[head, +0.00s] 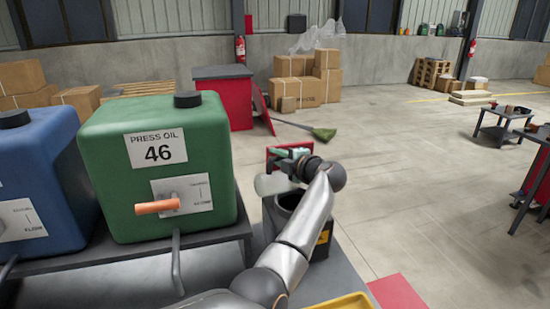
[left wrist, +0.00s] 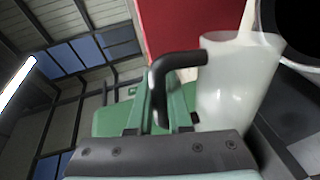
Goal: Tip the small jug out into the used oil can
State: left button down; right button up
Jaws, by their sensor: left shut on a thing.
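The small jug (head: 273,184) is pale and translucent, and is tilted over at the used oil can (head: 289,199), a dark open can with a yellow label. My left gripper (head: 292,154) is behind the jug, partly hidden by my arm. In the left wrist view the jug (left wrist: 236,88) has a black handle (left wrist: 172,62), and my left gripper (left wrist: 166,100) is shut on it. The can's dark round mouth (left wrist: 298,28) lies beside the jug's rim. A pale strip shows at the rim; I cannot tell if it is liquid. My right gripper is not in view.
A green press oil tank (head: 190,205) with an orange tap handle (head: 157,207) stands on a bench at left, beside a blue tank (head: 50,160). A red panel (head: 275,157) stands behind the can. A yellow tray (head: 345,301) is at the bottom.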

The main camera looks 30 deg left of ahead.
pick_arm(q)
jog(key=shift+w, duration=0.1)
dwell(0.6)
jog(key=shift+w+d+r+m, duration=0.15)
jog(key=shift+w+d+m, duration=0.05)
jog(key=shift+w+m, duration=0.1)
jog(key=shift+w+d+m+b, duration=0.15)
jog(key=shift+w+m+b, duration=0.15)
jog(key=shift+s, duration=0.1)
dwell(2.5)
